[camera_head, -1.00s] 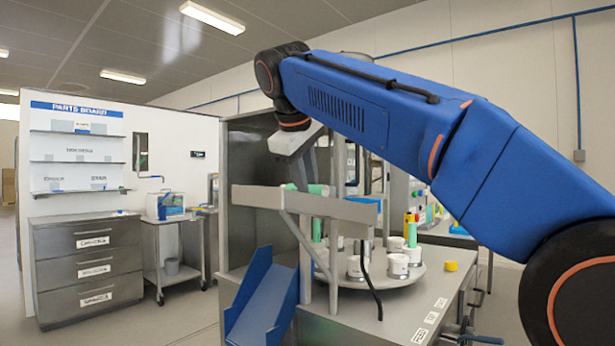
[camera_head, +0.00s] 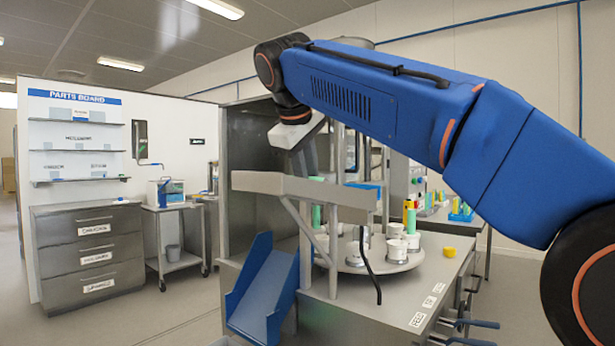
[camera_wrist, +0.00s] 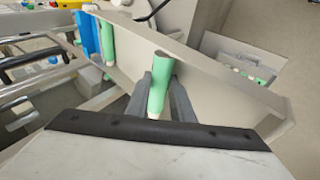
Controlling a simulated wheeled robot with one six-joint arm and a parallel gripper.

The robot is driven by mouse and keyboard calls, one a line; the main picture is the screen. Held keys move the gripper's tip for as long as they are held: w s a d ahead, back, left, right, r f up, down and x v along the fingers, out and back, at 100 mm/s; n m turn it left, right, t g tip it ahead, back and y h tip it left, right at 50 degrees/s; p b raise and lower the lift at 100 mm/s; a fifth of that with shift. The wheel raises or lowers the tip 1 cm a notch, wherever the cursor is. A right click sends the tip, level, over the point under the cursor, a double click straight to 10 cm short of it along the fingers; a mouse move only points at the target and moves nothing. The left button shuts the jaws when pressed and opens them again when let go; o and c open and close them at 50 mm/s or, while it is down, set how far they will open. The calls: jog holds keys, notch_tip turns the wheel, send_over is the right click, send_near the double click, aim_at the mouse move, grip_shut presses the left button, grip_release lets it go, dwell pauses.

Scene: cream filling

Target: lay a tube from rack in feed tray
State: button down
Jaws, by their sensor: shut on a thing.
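My gripper (camera_wrist: 156,98) is shut on a green tube (camera_wrist: 160,78) with a pale end. In the wrist view the held tube is over the grey feed tray (camera_wrist: 215,72), between its long walls. I cannot tell whether it touches the tray floor. A second green tube (camera_wrist: 108,46) lies farther along the tray, beside a blue piece. In the head view the feed tray (camera_head: 270,184) is raised on posts, and its front wall hides my fingertips and the held tube. A blue rack (camera_head: 461,213) with upright tubes stands at the back right.
A round turntable (camera_head: 395,265) with several white cups stands under the tray. A blue chute (camera_head: 262,290) slopes down at the left. In the wrist view a bin (camera_wrist: 245,70) with several green-and-white items stands beyond the tray.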

jog(key=shift+a+f, duration=0.15)
jog(key=shift+f, duration=0.95)
jog(key=c, duration=1.6)
grip_release()
jog(key=shift+o, duration=0.2)
jog(key=shift+r, duration=0.1)
jog(key=shift+o, duration=0.4)
jog(key=shift+w+r, duration=0.1)
jog(key=shift+r, duration=4.55)
